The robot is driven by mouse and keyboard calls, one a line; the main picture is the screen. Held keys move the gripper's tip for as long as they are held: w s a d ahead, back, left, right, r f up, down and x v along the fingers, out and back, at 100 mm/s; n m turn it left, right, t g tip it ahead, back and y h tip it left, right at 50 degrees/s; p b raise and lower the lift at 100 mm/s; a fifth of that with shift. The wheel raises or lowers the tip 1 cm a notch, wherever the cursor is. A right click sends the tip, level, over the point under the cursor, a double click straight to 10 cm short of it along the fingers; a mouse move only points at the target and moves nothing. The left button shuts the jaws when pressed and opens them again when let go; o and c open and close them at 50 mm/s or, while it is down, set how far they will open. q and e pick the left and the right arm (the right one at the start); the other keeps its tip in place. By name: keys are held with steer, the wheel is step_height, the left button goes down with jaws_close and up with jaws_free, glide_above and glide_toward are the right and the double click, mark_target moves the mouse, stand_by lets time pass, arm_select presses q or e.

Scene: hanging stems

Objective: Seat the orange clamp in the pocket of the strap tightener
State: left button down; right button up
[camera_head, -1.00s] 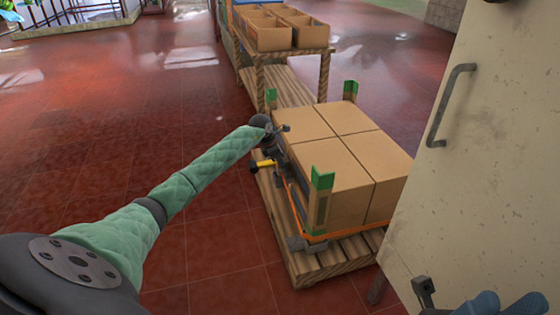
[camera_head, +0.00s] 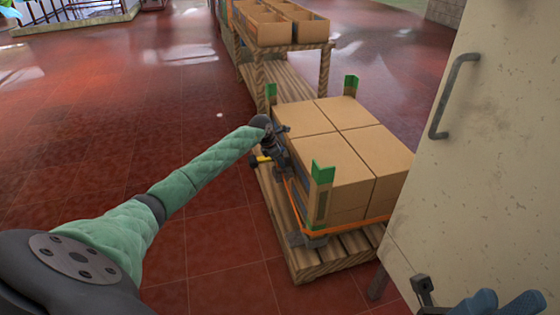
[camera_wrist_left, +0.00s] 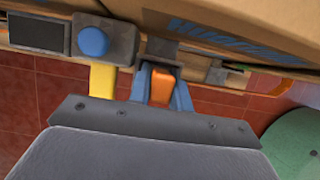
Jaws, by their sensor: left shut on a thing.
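My left gripper (camera_head: 283,140) is at the near left side of the strapped boxes. In the left wrist view its blue fingers (camera_wrist_left: 162,96) are shut on the orange clamp (camera_wrist_left: 161,86). The grey strap tightener (camera_wrist_left: 107,44), with a blue round button and a yellow handle (camera_wrist_left: 102,80), is just left of the clamp. A dark grey block (camera_wrist_left: 161,48) lies beyond the clamp's tip; I cannot tell whether they touch or where the pocket is. In the head view the gripper hides most of the tightener; its yellow handle (camera_head: 262,159) shows. My right gripper (camera_head: 500,304) is cut off at the bottom right.
Several cardboard boxes (camera_head: 343,152) stand on a wooden pallet (camera_head: 335,258), with green-topped corner guards (camera_head: 322,185) and an orange strap (camera_head: 355,227). A pale cabinet (camera_head: 480,165) fills the right. A wooden table with boxes (camera_head: 285,27) stands behind. Red floor (camera_head: 190,130) on the left is free.

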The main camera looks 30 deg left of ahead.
arm_select(q)
steer(key=shift+f, duration=0.25)
steer(key=shift+f, duration=0.35)
stand_by(0.3)
steer(key=shift+f+b, duration=0.35)
stand_by(0.3)
steer(key=c, duration=1.2)
jaws_free()
